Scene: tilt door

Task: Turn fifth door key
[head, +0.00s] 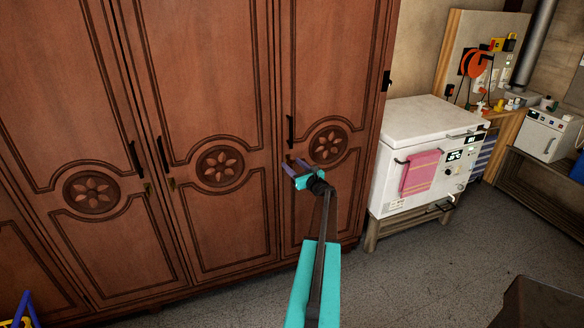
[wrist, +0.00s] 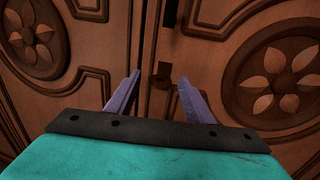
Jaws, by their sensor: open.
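The rightmost wardrobe door (head: 340,60) is brown wood with a carved flower medallion and a black handle (head: 290,130) on its left edge. It looks shut. My gripper (head: 292,164) is in front of this door's left edge, below the handle. In the wrist view my gripper (wrist: 157,80) is open, with its two purple fingers apart. A small dark key or lock piece (wrist: 162,70) shows between and just beyond the fingertips, beside the door seam. Nothing is visibly held. Whether a finger touches the key cannot be told. In the head view my gripper covers this spot.
A white chest freezer (head: 430,130) with a pink towel (head: 421,173) stands to the right. Grey floor (head: 400,270) is clear in front of the freezer.

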